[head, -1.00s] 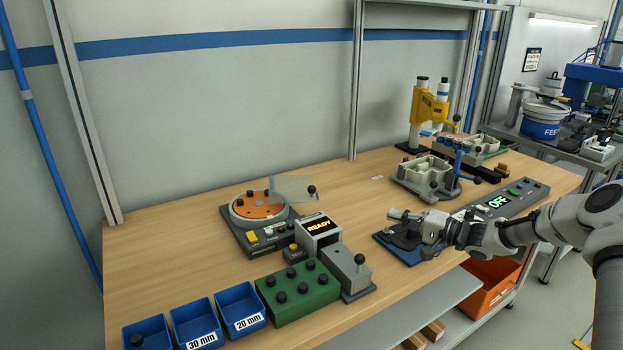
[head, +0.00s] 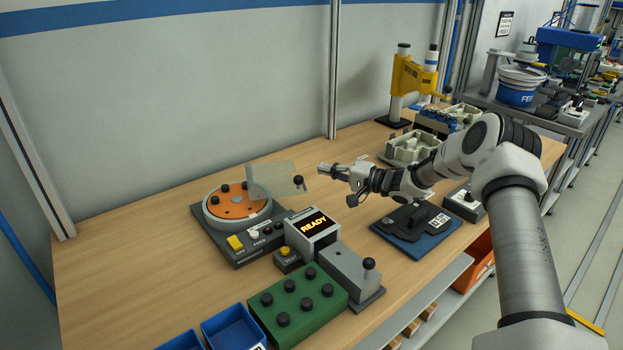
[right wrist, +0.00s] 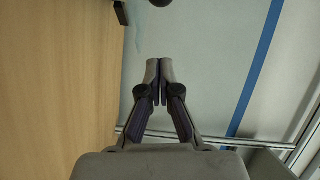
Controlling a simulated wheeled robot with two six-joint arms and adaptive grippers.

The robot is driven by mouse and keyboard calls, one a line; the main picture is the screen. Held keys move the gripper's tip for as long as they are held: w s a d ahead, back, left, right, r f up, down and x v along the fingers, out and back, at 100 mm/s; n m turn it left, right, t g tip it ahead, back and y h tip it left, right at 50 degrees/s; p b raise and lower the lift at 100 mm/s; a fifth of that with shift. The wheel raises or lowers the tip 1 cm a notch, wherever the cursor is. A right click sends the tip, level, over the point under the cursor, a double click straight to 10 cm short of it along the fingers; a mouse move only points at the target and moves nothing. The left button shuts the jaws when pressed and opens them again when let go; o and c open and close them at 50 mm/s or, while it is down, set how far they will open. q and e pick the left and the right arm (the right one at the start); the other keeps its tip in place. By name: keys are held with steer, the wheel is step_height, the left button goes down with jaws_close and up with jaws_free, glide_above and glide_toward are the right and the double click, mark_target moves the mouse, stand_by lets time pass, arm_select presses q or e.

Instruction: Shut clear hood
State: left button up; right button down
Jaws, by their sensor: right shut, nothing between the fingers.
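The clear hood (head: 270,178) is a see-through panel with a round black knob (head: 298,180). It stands raised at the right side of the turntable unit (head: 237,255), whose orange disc (head: 228,203) lies uncovered. My right gripper (head: 322,170) is shut and empty, pointing left, just right of the knob and apart from it. In the right wrist view, its fingertips (right wrist: 160,68) are together, and the dark knob (right wrist: 160,2) is cut off at the top edge, ahead of them. The hood's outline is faint there. My left gripper is not in view.
A box with a READY display (head: 313,225) stands front right of the turntable unit. In front are a green block with black knobs (head: 298,298) and blue bins (head: 235,328). A blue plate with a dark fixture (head: 400,245) lies under my right arm. The table behind the hood is clear.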

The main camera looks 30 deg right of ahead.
mark_target(299, 185)
steer(key=a, duration=0.3)
steer(key=s+a+p, duration=0.1)
steer(key=a, duration=0.2)
steer(key=a+p, duration=0.1)
steer(key=a, duration=0.3)
steer(key=shift+s+a+f, duration=0.1)
steer(key=shift+s+f, duration=0.1)
steer(key=shift+s, duration=0.15)
